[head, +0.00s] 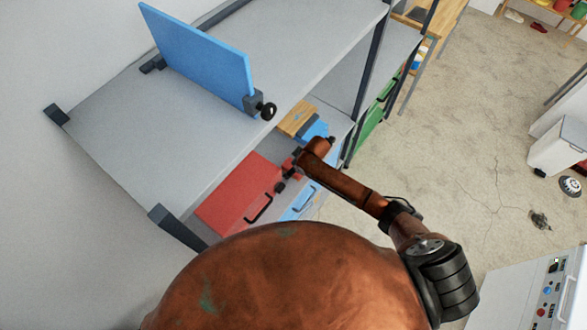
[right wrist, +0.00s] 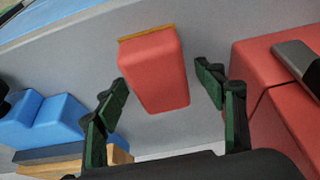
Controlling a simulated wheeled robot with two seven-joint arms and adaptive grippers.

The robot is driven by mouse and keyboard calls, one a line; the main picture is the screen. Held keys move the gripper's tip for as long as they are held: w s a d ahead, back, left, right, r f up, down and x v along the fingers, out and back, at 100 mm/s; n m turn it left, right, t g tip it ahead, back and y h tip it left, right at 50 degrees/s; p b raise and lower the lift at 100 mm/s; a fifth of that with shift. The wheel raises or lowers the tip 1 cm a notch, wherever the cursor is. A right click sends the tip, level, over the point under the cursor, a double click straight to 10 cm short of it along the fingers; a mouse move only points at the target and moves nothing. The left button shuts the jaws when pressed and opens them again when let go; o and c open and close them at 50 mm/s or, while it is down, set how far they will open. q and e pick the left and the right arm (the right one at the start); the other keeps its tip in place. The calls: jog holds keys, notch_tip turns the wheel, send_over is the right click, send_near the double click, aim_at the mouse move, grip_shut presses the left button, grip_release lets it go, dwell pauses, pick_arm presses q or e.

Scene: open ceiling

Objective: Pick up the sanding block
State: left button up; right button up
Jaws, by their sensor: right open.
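The sanding block, seen as a red block with a thin tan layer along one edge (right wrist: 155,78), sits on the grey shelf in the right wrist view. My right gripper (right wrist: 163,82) is open, with one green-and-black finger on each side of the block. Gaps show between the block and both fingers. In the head view my right gripper (head: 287,176) reaches into the lower shelf level; its fingers are small there, and I cannot clearly tell the block from the gripper. My left gripper is not in view.
A red case (head: 238,196) with a black handle lies beside the gripper; it also shows at the right of the right wrist view (right wrist: 285,100). A blue object (head: 313,131) and a wooden piece (head: 296,118) are behind. The upper shelf (head: 200,130) overhangs, carrying a blue panel (head: 200,55).

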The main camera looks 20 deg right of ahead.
jog(key=shift+f, duration=0.15)
jog(key=shift+c, duration=0.7)
jog(key=shift+s+d, duration=0.1)
jog(key=c, duration=1.2)
jog(key=shift+o, duration=0.2)
jog(key=r, duration=0.4)
jog(key=shift+s+r, duration=0.15)
jog(key=shift+s, duration=0.1)
jog(key=s+r+b, duration=0.2)
jog(key=s+r, duration=0.7)
jog(key=s, duration=0.4)
jog(key=shift+s+a+r, duration=0.15)
jog(key=shift+s+a, duration=0.05)
